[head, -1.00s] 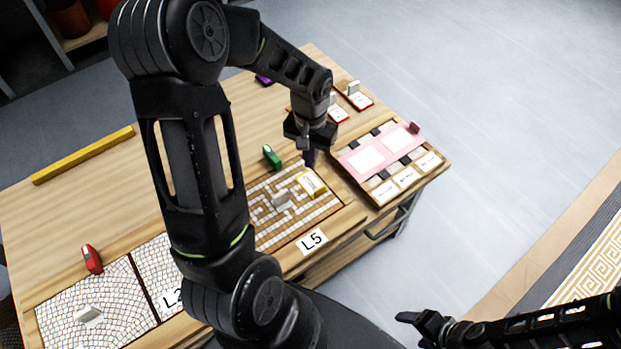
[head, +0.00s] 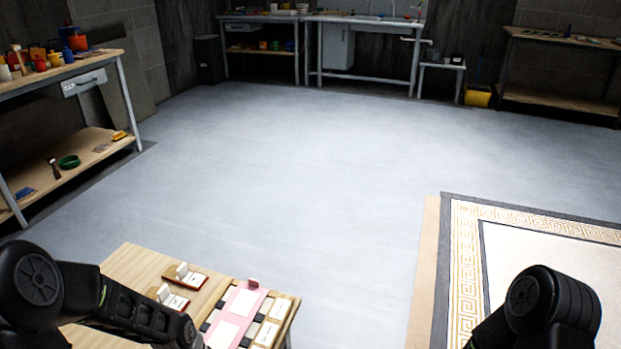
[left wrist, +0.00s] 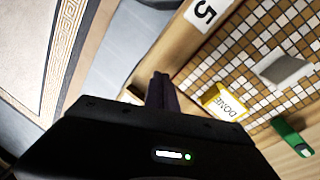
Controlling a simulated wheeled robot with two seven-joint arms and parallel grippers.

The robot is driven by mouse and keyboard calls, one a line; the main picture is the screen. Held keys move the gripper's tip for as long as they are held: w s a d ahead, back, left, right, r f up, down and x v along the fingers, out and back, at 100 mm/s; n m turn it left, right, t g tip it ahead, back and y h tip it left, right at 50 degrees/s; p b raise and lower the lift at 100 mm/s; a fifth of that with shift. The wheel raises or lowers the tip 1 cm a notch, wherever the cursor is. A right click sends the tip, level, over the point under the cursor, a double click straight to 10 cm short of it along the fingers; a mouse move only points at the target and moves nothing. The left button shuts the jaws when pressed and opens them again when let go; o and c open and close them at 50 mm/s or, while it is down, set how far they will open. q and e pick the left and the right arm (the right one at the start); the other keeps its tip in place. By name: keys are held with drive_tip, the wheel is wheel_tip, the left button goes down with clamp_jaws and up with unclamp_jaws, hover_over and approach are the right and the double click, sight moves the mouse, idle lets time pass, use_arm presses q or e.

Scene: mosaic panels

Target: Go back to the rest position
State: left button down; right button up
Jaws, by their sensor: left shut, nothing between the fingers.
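My left gripper (left wrist: 161,92) shows in the left wrist view with its dark fingers together and nothing between them. It hangs over the front edge of the worktable, apart from the mosaic panel (left wrist: 246,52) marked 5. In the head view only dark links of my left arm show at the lower left, and its gripper is out of the picture. A dark part of my right arm shows at the lower right, and the right gripper is not in view.
The worktable (head: 128,262) holds a pink board (head: 238,303) and small stands. Open floor (head: 290,170) and a rug (head: 545,245) lie beyond.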

use_arm(q)
drive_tip(key=s+d+f+h+p, duration=0.1)
drive_tip(key=s+d+f+p, duration=0.2)
drive_tip(key=s+d, duration=0.9)
drive_tip(key=d+p, duration=0.2)
drive_tip(key=d, duration=0.1)
drive_tip(key=shift+s+d+h, duration=0.2)
drive_tip(key=shift+s+h, duration=0.05)
drive_tip(key=shift+h, duration=0.15)
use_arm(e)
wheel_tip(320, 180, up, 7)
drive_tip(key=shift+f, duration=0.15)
use_arm(q)
drive_tip(key=shift+f, duration=0.1)
